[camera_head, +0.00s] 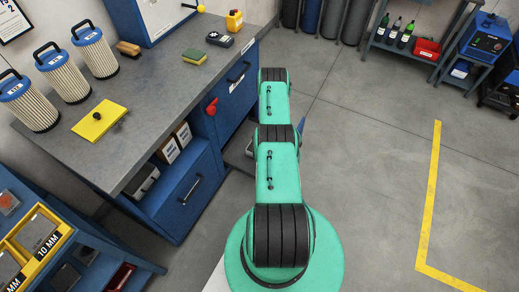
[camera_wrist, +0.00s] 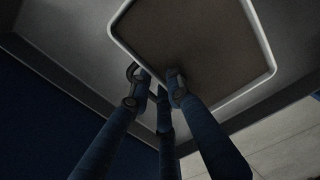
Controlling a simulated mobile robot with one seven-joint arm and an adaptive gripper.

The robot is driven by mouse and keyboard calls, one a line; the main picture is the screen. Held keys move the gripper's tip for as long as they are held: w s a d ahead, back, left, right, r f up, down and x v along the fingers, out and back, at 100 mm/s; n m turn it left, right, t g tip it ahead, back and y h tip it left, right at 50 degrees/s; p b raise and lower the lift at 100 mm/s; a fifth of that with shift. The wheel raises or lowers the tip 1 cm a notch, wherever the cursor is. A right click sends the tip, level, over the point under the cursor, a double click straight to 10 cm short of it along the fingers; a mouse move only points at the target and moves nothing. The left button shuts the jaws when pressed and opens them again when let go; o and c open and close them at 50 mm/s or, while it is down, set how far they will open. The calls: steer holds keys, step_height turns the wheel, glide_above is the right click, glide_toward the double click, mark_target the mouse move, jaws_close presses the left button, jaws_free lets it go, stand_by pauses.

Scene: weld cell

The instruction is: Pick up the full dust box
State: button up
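In the wrist view a tray-like box (camera_wrist: 262,40) with a pale rim and a flat grey-brown fill, which looks like dust, takes up the upper middle. It appears to be the full dust box. My gripper (camera_wrist: 155,78) has dark blue fingers with black tips reaching up to the near corner of its rim. The tips overlap the rim in the picture. I cannot tell whether they touch or clamp it. In the head view my green arm hides the gripper, and the box is not clearly visible.
A blue workbench (camera_head: 155,95) holds several filter cartridges (camera_head: 95,50), a yellow plate (camera_head: 98,120) and a sponge (camera_head: 194,56). A yellow-edged rack (camera_head: 42,238) stands at lower left. Cylinders and a shelf (camera_head: 405,50) stand at the back. The grey floor on the right is clear.

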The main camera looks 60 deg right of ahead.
stand_by(0.3)
jaws_close()
steer(key=shift+r, duration=0.2)
step_height(320, 180, up, 18)
steer(key=p, duration=0.4)
steer(key=shift+f, duration=0.2)
stand_by(0.3)
stand_by(0.6)
